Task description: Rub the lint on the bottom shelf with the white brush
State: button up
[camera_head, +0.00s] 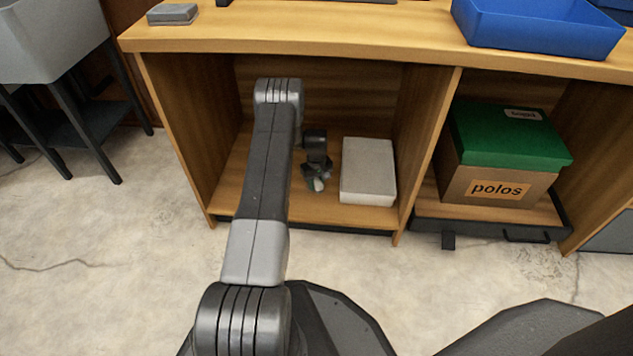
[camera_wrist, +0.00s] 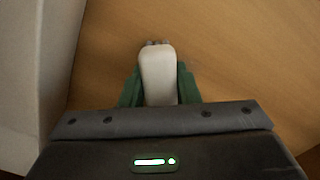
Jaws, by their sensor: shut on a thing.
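My gripper (camera_head: 317,178) reaches into the left open compartment of the wooden unit, low over the bottom shelf (camera_head: 365,217). It is shut on the white brush (camera_wrist: 158,75). In the wrist view the brush's pale back lies between the green fingers, with a dark grey end at its far tip, over bare wood. In the head view only a small pale bit of the brush (camera_head: 319,185) shows at the fingertips. I cannot tell whether the brush touches the shelf. I make out no lint in either view; it may be hidden by my arm or the brush.
A white-grey box (camera_head: 368,170) stands on the shelf close to the right of my gripper. A divider (camera_head: 428,150) separates this compartment from one with a green-lidded "polos" box (camera_head: 495,185). A blue bin (camera_head: 540,25) and a grey block (camera_head: 172,14) sit on top.

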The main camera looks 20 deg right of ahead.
aim_at(306, 187)
jog(key=shift+f, duration=0.1)
jog(key=shift+w+a, duration=0.55)
jog(key=shift+a, duration=0.3)
jog(key=shift+w+a, duration=0.5)
jog(key=shift+a, duration=0.35)
jog(key=shift+s+d+f, duration=0.15)
jog(key=shift+s+d, duration=0.45)
jog(key=shift+d, duration=0.25)
jog(key=shift+s+d+f, duration=0.1)
jog(key=shift+s+d, duration=0.45)
jog(key=shift+d, duration=0.25)
jog(key=shift+r, duration=0.1)
jog(key=shift+w+r+p, duration=0.1)
jog(key=shift+r+p, duration=1.15)
jog(key=shift+r, duration=1.7)
jog(key=shift+r, duration=0.1)
jog(key=shift+r+p, duration=0.6)
jog(key=shift+r, duration=0.85)
